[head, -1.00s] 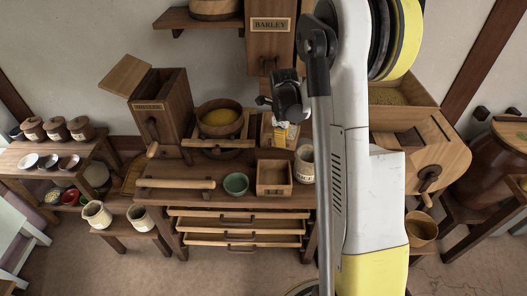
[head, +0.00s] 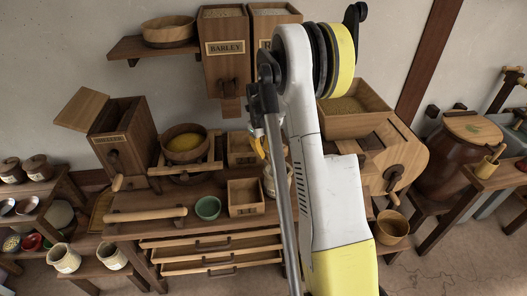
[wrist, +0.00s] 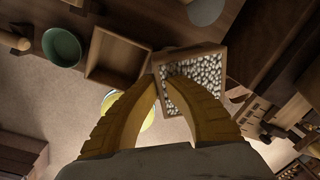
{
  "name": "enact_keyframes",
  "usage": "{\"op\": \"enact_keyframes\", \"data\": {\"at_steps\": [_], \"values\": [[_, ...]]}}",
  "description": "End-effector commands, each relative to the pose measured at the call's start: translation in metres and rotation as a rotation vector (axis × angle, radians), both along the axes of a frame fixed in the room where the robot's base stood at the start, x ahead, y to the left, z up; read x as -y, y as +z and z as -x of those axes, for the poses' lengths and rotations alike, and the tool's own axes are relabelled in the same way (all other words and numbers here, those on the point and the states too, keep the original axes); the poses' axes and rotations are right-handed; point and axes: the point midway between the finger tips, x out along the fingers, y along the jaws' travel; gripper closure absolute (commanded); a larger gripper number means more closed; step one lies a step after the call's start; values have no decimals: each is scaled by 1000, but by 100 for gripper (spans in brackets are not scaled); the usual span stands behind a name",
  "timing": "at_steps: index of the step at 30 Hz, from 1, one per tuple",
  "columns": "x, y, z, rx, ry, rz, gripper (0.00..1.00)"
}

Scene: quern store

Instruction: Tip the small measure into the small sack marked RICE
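The small measure is a square wooden box (wrist: 192,92) full of pale and dark grains, seen in the wrist view. My gripper (wrist: 158,80) has its two yellow fingers closed on the box's left wall. The grains' surface faces the camera. In the head view my gripper (head: 261,148) is over the bench, behind the empty wooden tray; my arm hides most of the measure there. The small pale sack (head: 270,181) stands on the bench just right of the tray, partly behind my arm, its marking unreadable. I cannot make out the sack in the wrist view.
A green bowl (head: 208,207) and the empty square tray (head: 246,197) stand on the bench left of the sack. The BARLEY bin (head: 226,60) hangs behind. A wooden hopper (head: 352,122) stands at the right.

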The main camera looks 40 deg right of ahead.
Motion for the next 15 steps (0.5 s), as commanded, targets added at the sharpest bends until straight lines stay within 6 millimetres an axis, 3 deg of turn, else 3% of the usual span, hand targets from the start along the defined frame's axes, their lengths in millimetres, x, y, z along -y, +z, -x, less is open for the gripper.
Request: {"op": "enact_keyframes", "data": {"at_steps": [15], "values": [[0, -38, 0, 0, 1, 0, 100]]}}
